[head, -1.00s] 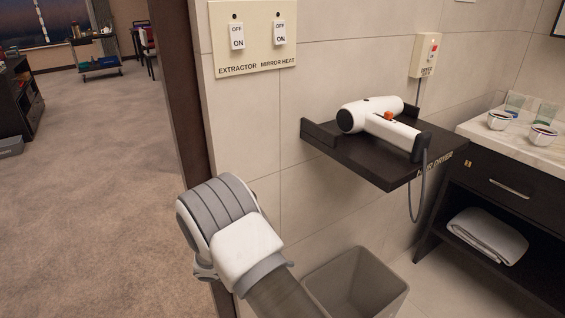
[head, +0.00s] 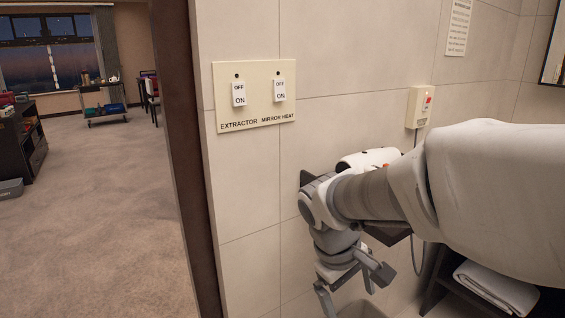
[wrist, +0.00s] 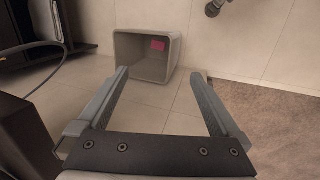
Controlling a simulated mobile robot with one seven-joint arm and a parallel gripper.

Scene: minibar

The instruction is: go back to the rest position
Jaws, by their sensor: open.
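My gripper (head: 350,290) hangs downward at the end of my bent arm, in front of the tiled wall in the head view. In the wrist view my gripper (wrist: 165,95) has its two fingers spread wide with nothing between them. It is open and empty. My arm covers most of the hair dryer (head: 368,158) and its dark shelf in the head view.
A grey bin (wrist: 146,75) with a pink item (wrist: 158,45) inside stands on the floor beyond my fingers. A switch panel (head: 254,93) is on the wall. A folded towel (head: 497,287) lies low at the right. Carpeted floor (head: 95,200) is clear at the left.

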